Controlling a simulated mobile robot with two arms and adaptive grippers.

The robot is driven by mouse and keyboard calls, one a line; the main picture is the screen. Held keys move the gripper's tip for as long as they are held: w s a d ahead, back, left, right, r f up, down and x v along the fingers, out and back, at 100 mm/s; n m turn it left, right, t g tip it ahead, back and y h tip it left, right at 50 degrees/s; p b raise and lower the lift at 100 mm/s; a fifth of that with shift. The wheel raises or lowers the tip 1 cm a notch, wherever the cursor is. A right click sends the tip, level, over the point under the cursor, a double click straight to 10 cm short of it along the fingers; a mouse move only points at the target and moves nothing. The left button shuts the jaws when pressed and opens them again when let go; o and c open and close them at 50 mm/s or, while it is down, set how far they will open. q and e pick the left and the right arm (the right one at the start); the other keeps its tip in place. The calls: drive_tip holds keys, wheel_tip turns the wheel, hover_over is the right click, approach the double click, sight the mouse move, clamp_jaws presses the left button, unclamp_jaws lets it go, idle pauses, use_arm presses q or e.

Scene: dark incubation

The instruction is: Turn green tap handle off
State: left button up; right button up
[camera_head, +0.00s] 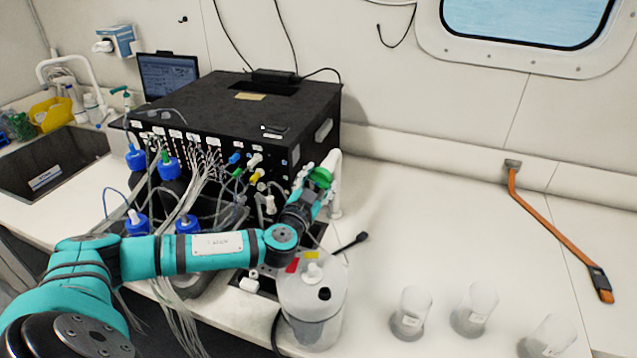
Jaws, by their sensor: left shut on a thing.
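The green tap handle (321,177) sits beside the upright white tap pipe (336,190), at the right front corner of the black box. My left arm comes in from the lower left, and my left gripper (309,184) is at the green handle, shut on it. The fingers and the arm's end hide part of the handle, so its exact angle is hard to tell. My right gripper is not in view.
The black box (290,100) with many tubes stands behind my arm. Blue-capped bottles (136,158) stand at its front. A white canister (312,310) stands below the gripper. Clear beakers (410,315) stand at the front right. The counter's middle right is mostly free.

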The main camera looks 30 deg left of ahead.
use_arm(q)
drive_tip(key=m+b, duration=0.1)
drive_tip(key=m, duration=0.1)
drive_tip(key=shift+f+m, duration=0.1)
drive_tip(key=shift+m, duration=0.3)
drive_tip(key=m, duration=0.2)
drive_tip(key=shift+m+b, duration=0.3)
drive_tip(key=shift+b, duration=0.1)
drive_tip(key=m, duration=0.3)
drive_tip(key=shift+m, duration=0.3)
drive_tip(key=m, duration=0.4)
drive_tip(key=shift+p, duration=0.4)
drive_tip(key=o, duration=1.2)
drive_tip(key=v, duration=1.2)
